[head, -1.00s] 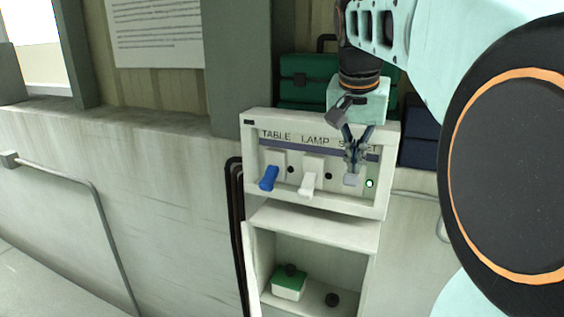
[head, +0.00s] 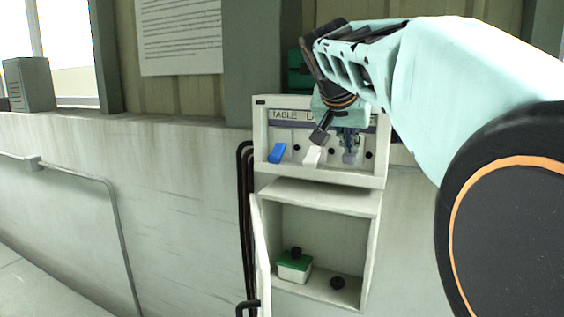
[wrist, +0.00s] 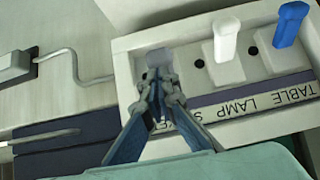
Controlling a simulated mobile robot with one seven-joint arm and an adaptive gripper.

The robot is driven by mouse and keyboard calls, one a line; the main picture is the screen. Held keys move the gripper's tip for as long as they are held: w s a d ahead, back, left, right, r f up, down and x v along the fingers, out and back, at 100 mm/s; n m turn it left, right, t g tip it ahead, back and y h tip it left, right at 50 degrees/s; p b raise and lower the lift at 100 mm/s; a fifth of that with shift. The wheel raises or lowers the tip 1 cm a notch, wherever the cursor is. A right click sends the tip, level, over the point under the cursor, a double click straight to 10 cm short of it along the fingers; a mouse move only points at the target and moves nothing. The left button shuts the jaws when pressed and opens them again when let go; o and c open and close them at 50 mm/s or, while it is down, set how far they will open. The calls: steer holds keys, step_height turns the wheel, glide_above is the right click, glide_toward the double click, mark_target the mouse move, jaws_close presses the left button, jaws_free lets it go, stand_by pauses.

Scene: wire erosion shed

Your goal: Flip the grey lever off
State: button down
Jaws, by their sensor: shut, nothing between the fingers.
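The grey lever (head: 349,158) is the rightmost of three levers on a white switch panel (head: 262,130), under the partly covered label. In the wrist view, its pale grey end (wrist: 158,57) shows just beyond my fingertips, and the fingers hide the rest. I cannot tell its exact tilt. My gripper (head: 348,143) is shut and empty, right at the grey lever; it also shows in the wrist view (wrist: 158,95). I cannot tell whether it touches the lever. The small indicator (head: 370,155) right of the lever is dark.
The blue lever (head: 277,153) and the white lever (head: 312,156) stand to the left on the same panel, the white one close to my gripper.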

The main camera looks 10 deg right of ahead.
steer(key=shift+w+d+r+p, duration=0.35)
steer(key=shift+w+p, duration=0.25)
steer(key=shift+p, duration=0.3)
steer(key=shift+s, duration=0.15)
